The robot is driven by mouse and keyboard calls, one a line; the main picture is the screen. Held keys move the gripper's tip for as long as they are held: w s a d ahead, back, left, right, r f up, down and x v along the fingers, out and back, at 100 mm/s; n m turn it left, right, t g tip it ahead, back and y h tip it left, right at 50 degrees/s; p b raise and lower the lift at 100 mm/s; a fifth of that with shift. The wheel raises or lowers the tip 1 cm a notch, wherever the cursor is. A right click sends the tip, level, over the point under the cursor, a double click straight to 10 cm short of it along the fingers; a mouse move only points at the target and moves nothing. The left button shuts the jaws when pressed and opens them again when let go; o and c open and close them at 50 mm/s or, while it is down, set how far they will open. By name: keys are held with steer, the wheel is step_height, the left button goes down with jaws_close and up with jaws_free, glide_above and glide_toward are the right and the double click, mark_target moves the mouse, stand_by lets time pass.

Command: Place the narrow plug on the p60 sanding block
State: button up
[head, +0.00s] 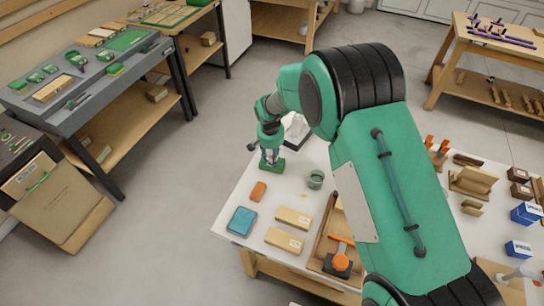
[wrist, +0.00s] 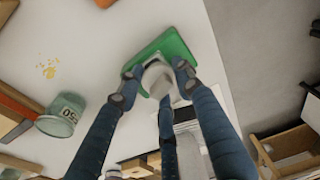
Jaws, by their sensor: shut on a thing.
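My gripper (head: 271,157) is at the far left corner of the white table. In the wrist view its fingers (wrist: 156,80) are shut on a pale, short, round plug (wrist: 158,77), which I take as the narrow plug. A green block (wrist: 172,46) lies directly beyond the plug; in the head view this green block (head: 272,167) is under the fingertips. I cannot tell whether the plug touches it. An orange block (head: 258,191) and a blue block (head: 242,221) lie nearer the front edge. No P60 marking is readable on any block.
A small greenish cup (head: 315,179) stands right of the gripper; in the wrist view this cup (wrist: 62,115) reads 50. Two tan blocks (head: 293,217) and a wooden tray (head: 323,243) lie nearer. The table edge is close on the left.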

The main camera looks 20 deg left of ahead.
mark_target(271, 160)
steer(key=o, duration=0.8)
steer(key=shift+r, duration=0.1)
steer(key=r, duration=0.4)
steer(key=s+r+p, duration=0.1)
steer(key=r, duration=0.3)
steer(key=r+p, duration=0.1)
steer(key=r, duration=0.3)
steer(key=shift+s+d, duration=0.1)
steer(key=shift+s, duration=0.1)
